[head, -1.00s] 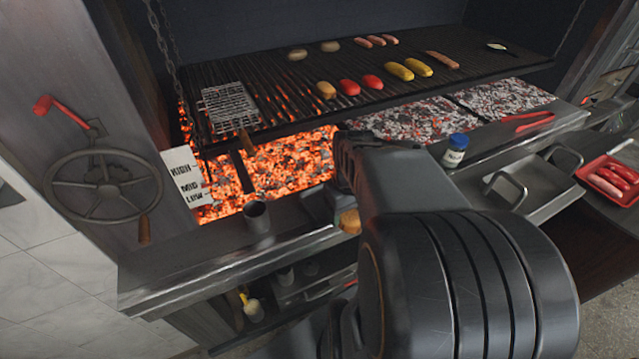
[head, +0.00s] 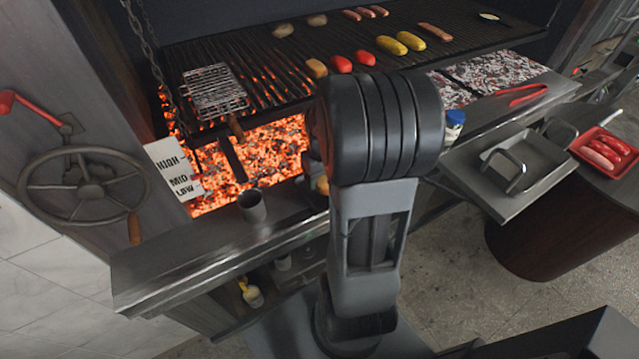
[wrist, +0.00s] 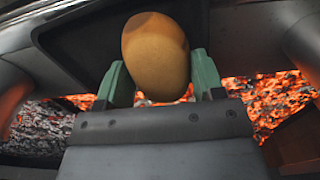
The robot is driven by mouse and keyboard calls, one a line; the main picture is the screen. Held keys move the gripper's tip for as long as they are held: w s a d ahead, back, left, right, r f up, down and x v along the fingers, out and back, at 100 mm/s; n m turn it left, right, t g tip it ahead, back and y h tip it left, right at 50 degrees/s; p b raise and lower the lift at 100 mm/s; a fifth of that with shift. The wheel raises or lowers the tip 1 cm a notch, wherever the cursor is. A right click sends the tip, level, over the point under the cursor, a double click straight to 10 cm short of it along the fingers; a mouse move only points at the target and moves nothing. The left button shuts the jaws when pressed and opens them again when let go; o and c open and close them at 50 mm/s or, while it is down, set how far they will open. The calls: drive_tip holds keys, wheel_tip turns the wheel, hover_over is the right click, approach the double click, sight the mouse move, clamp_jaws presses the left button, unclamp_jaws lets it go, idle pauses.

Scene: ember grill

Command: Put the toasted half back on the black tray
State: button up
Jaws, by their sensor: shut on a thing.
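A tan, rounded bread half (wrist: 155,45) is held between the two green fingers of my gripper (wrist: 160,75) in the wrist view. Its smooth domed side shows; its cut face is hidden. In the head view my arm hides most of the gripper, and only a sliver of the bread half (head: 322,185) shows left of the arm, by the counter's edge. I cannot make out the black tray in the head view. A dark flat surface (wrist: 75,40) lies behind the bread half in the wrist view; I cannot tell whether it is the tray.
Glowing coals (head: 265,150) lie under the grill grate (head: 270,75), which bears a wire basket (head: 213,90), peppers and sausages. A metal cup (head: 252,205) stands on the counter (head: 190,250). A steel tray (head: 540,150) and a red tray of sausages (head: 578,146) are at right.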

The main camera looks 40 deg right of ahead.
sight(320, 185)
drive_tip(key=shift+w+d+f, duration=0.1)
drive_tip(key=shift+w+f, duration=0.4)
drive_tip(key=shift+f, duration=0.15)
drive_tip(key=shift+w+f, duration=0.15)
drive_tip(key=shift+f, duration=1.5)
drive_tip(key=shift+f, duration=0.25)
drive_tip(key=o, duration=0.6)
drive_tip(key=shift+r, duration=0.1)
drive_tip(key=shift+o, duration=0.2)
